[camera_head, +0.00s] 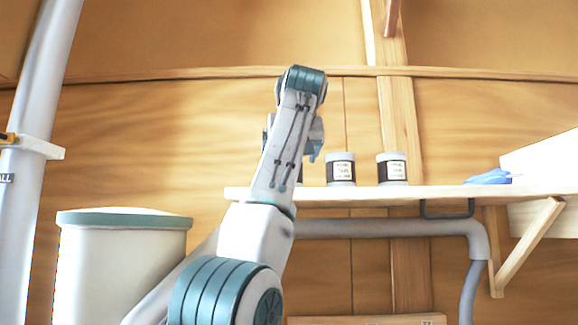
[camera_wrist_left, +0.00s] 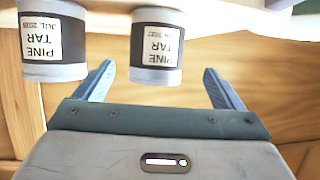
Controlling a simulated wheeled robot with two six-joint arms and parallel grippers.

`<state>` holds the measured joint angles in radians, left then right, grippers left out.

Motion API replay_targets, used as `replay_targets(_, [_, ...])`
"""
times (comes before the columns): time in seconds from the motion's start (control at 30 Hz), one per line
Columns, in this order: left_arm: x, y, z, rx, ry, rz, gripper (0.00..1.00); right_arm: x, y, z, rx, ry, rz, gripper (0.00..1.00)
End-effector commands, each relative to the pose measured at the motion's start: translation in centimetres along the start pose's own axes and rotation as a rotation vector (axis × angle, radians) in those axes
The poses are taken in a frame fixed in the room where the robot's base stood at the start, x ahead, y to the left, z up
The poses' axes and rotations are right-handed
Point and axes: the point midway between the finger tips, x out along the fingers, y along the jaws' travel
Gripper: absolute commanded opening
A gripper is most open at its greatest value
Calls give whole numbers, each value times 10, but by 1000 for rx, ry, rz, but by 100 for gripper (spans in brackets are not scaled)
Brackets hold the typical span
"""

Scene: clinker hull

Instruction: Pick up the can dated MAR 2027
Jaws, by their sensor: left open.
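Two grey cans with dark bands and white labels stand upright on the wooden shelf (camera_head: 350,196). The left one (camera_head: 341,170) appears in the left wrist view as the upside-down middle can (camera_wrist_left: 156,50); its label reads PINE TAR and a small date ending in 2027, month unclear. The right one (camera_head: 392,170) is the wrist view's left can (camera_wrist_left: 50,45), reading PINE TAR and JUL, probably 2028. My left gripper (camera_wrist_left: 158,68) is open and empty, its fingers either side of the middle can's end in that picture, apparently short of it. The head view mostly hides this gripper behind my arm.
Part of another pale object (camera_wrist_left: 281,4) shows at the wrist view's top right; it may be another can. A blue cloth or glove (camera_head: 488,177) lies on the shelf's right. A pale bin with a teal rim (camera_head: 124,218) stands left. A grey pipe (camera_head: 390,229) runs below the shelf.

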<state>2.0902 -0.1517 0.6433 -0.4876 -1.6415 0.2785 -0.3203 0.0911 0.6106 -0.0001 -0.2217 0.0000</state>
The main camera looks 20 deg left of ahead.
Motion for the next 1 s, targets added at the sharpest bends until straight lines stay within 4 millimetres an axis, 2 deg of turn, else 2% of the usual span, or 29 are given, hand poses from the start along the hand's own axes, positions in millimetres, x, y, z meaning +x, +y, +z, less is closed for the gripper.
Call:
replay_targets(0.13, [10,1,-2,0,-2,-1,90,-8,2,-3,0,3,2,32])
replay_targets(0.3, [30,5,-8,1,-3,-1,90,-28,-6,-36,6,44,-8,32])
replay_targets(0.4, [43,6,-7,0,-2,-1,90,-35,-13,-46,10,57,-17,32])
replay_targets(0.53, [55,6,-5,0,-1,-1,90,-39,-15,-42,11,51,-19,32])
replay_targets(0.77, [57,6,-4,0,0,0,90,-38,-10,-17,7,20,-13,32])
replay_targets(0.87, [56,6,-4,0,0,0,74,-38,-8,-16,6,18,-12,32])
replay_targets(1.0, [56,6,-4,0,0,0,47,-37,-6,-22,5,24,-10,32])
